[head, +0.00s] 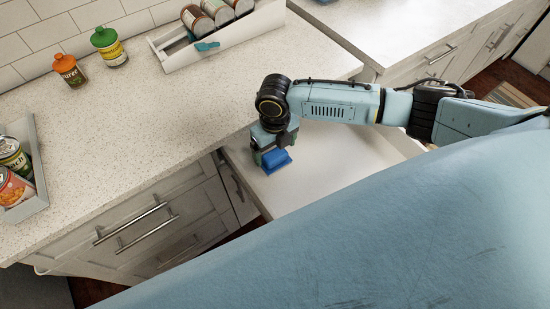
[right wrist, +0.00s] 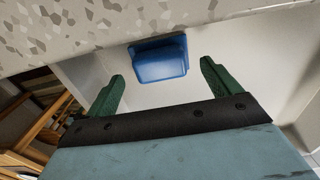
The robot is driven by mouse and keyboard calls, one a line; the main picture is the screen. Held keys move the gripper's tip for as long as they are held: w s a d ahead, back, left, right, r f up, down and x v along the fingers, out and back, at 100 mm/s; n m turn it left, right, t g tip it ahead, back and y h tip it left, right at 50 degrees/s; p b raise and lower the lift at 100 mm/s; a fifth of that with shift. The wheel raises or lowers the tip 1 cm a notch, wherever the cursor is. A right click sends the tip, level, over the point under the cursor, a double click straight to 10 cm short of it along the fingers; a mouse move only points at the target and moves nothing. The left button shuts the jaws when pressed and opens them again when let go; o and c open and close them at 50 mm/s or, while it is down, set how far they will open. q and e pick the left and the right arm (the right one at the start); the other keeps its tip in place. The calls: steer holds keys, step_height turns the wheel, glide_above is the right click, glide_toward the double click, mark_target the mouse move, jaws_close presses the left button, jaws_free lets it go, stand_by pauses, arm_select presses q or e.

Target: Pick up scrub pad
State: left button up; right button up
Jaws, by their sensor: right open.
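The scrub pad appears to be the blue block (head: 276,161) lying in a white open drawer (head: 312,182), just below the counter edge. It also shows in the right wrist view, where the scrub pad (right wrist: 158,60) sits beyond and between the fingertips. My right gripper (head: 268,148) points down close beside the pad. In the right wrist view my right gripper (right wrist: 161,72) has its two green fingers wide apart with nothing held between them. In the head view the arm partly hides the fingers. My left gripper is not in view.
The speckled counter (head: 150,130) overhangs the drawer's far side. A white tray with cans (head: 218,45), a green-lidded jar (head: 109,46) and an orange-lidded jar (head: 70,70) stand at the back. Another tray (head: 38,190) with cans is at the left. The drawer around the pad looks clear.

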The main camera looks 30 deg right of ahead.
mark_target(275, 154)
steer(key=shift+f, duration=1.35)
steer(key=c, duration=1.1)
steer(key=shift+c, duration=0.3)
steer(key=shift+r, duration=0.2)
step_height(275, 154, up, 10)
steer(key=shift+p, duration=0.45)
steer(key=shift+f, duration=0.15)
